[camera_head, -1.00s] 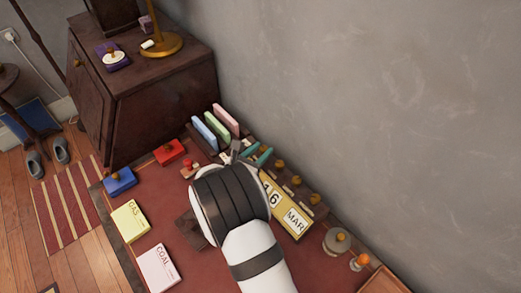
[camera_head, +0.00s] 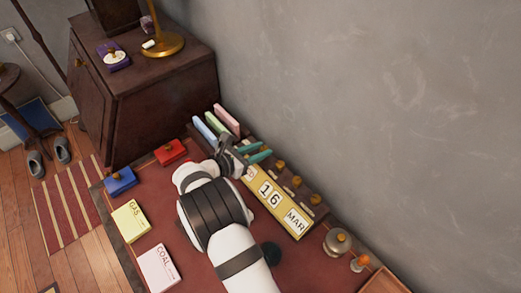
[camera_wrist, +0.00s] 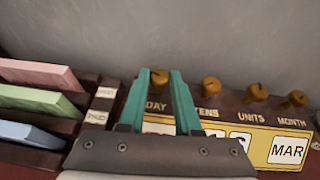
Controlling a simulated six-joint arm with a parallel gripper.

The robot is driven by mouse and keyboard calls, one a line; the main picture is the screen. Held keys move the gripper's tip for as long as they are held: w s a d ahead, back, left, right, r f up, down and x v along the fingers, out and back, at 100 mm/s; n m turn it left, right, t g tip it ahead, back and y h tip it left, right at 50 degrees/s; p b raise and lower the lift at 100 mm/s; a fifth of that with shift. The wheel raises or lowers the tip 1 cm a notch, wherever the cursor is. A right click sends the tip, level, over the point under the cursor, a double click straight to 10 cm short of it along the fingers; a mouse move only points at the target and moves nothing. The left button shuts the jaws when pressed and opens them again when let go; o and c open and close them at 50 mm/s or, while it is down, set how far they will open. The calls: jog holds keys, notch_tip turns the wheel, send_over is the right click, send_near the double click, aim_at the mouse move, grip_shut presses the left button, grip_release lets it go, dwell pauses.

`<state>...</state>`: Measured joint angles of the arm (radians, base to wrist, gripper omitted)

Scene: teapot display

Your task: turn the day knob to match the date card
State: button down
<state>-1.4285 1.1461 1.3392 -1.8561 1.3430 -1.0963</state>
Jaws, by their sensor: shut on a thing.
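The yellow calendar (camera_head: 278,211) shows 16 and MAR in the head view. Its day window is partly covered by my gripper. In the wrist view, labels DAY, TENS, UNITS and MONTH run along a dark strip, with brass knobs behind them. My gripper (camera_wrist: 159,82) has its teal fingers on either side of the day knob (camera_wrist: 159,76) and is shut on it; the gripper also shows in the head view (camera_head: 259,153). The tens knob (camera_wrist: 211,86), units knob (camera_wrist: 257,91) and month knob (camera_wrist: 295,98) stand to the right. I cannot identify the date card.
Pink, green and blue upright slabs (camera_wrist: 38,101) stand in a rack left of my gripper. The GAS book (camera_head: 130,221), COAL book (camera_head: 158,270), blue box (camera_head: 120,181) and red box (camera_head: 171,152) lie left of my arm. The wall is close behind the knobs.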

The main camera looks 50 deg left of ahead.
jog(key=shift+a+m+h, duration=0.15)
jog(key=shift+m+h, duration=0.75)
jog(key=shift+h, duration=0.15)
jog(key=shift+a+m+h, duration=0.1)
jog(key=shift+m+h, duration=0.8)
jog(key=shift+h, duration=0.15)
jog(key=shift+g, duration=0.3)
jog(key=c, duration=0.6)
grip_release()
jog(key=v, duration=1.2)
jog(key=shift+a+f, duration=0.1)
jog(key=shift+f, duration=0.05)
